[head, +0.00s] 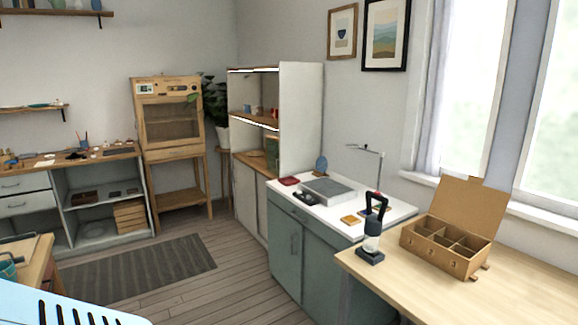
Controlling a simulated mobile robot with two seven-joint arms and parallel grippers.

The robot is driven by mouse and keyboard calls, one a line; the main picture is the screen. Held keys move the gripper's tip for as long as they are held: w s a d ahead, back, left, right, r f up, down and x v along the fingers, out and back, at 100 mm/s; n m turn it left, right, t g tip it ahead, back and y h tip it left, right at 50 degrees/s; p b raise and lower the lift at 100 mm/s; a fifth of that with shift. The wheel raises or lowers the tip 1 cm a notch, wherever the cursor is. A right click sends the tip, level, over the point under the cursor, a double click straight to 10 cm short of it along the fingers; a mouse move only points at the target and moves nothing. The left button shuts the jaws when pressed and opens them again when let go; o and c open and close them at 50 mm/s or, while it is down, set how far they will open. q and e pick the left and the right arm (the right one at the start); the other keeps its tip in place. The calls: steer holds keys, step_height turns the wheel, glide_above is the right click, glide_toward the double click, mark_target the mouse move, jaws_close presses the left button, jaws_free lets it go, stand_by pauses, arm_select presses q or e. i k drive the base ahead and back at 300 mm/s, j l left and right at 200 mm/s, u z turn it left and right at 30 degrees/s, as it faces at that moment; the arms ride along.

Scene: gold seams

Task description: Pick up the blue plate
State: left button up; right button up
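A small blue round thing (321,165), which looks like a plate standing upright, is at the back of the white-topped counter (381,215), against the side of the tall shelf cabinet. It is small in the head view, and I cannot tell what holds it up. A flat bluish dish (40,105) lies on the lower wall shelf at far left, too small to make out well. Neither of my grippers is in view.
The counter also holds a grey tray-like device (328,190), a dark red item (289,181) and a lamp (380,165). A wooden table with an open compartment box (440,252) and a black-handled tool (371,240) is at front right. Floor (215,285) is clear before the cabinets.

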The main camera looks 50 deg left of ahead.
mark_target(322, 164)
steer(key=u, duration=1.3)
steer(key=i+j+u, duration=0.2)
steer(key=i, duration=0.15)
steer(key=i+u, duration=0.45)
steer(key=i, duration=1.2)
steer(key=i+j+z, duration=0.1)
steer(key=i, duration=0.55)
steer(key=i+j+z, duration=0.1)
steer(key=i, duration=0.6)
steer(key=i+j+z, duration=0.2)
steer(key=i+z, duration=0.25)
steer(key=i+j+z, duration=0.4)
steer(key=i, duration=0.15)
